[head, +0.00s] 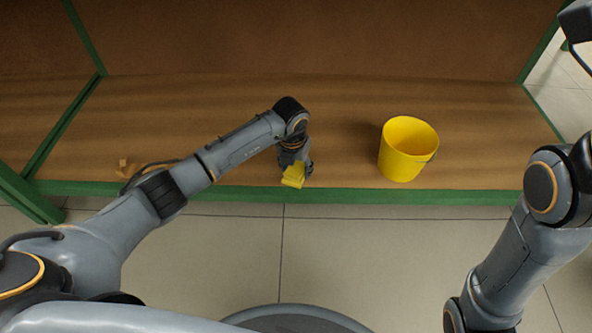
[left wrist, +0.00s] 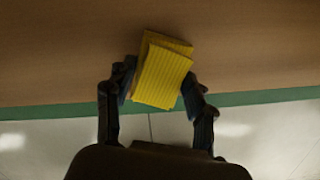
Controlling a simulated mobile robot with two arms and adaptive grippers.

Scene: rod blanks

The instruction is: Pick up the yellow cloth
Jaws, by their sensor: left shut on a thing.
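The yellow cloth (head: 294,175) is a small folded pad with a ribbed surface. It is at the front edge of the wooden shelf in the head view. My left gripper (head: 296,170) is shut on it from above. In the left wrist view the cloth (left wrist: 163,75) sits between the two dark fingers of my left gripper (left wrist: 160,92). I cannot tell whether the cloth touches the shelf.
A yellow bucket (head: 402,160) stands on the shelf (head: 345,120) to the right of the cloth. A small tan object (head: 124,168) lies at the left, partly behind my left arm. A green frame edge (head: 340,196) runs along the shelf front. The shelf between cloth and bucket is clear.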

